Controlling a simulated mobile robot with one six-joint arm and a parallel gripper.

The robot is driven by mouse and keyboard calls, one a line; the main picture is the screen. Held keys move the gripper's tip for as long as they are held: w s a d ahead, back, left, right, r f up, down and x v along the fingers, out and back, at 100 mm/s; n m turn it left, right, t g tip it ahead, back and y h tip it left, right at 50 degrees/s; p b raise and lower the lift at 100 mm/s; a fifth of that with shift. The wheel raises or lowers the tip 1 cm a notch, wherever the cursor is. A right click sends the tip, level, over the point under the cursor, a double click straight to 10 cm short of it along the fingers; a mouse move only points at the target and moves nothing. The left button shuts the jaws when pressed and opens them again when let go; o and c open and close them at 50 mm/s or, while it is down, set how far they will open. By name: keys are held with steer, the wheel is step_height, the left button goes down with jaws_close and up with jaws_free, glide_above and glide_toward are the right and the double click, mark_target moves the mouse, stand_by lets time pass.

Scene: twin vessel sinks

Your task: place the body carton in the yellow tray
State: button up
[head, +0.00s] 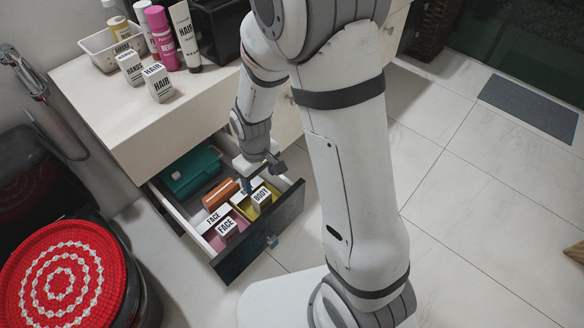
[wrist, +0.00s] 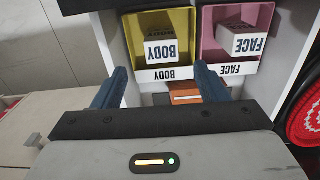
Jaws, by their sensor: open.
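The body carton (wrist: 168,47), a small white box with a black BODY label, sits inside the yellow tray (wrist: 130,52). In the head view the carton (head: 261,197) shows in the yellow tray (head: 245,207), within the open drawer. My gripper (wrist: 160,72) is open and empty, its two blue fingers apart at the near side of the yellow tray and clear of the carton. In the head view my gripper (head: 259,177) is over the drawer, partly hidden by my arm.
A pink tray (wrist: 206,46) with a face carton (wrist: 241,41) stands beside the yellow one. The drawer also holds an orange box (head: 220,193) and a green case (head: 191,172). Hair and hands cartons, bottles and a basket (head: 98,47) stand on the counter. A red stool (head: 62,280) is left.

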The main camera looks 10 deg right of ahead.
steer(key=s+d+r+m, duration=0.3)
steer(key=s+d+r, duration=0.2)
steer(key=r, duration=0.4)
steer(key=s+d+r+m+t, duration=0.1)
steer(key=s+d+r+m, duration=0.2)
steer(key=s+d+r, duration=0.3)
step_height(320, 180, up, 3)
steer(key=shift+s+r+m, duration=0.1)
steer(key=shift+s+m, duration=0.2)
steer(key=shift+s, duration=0.3)
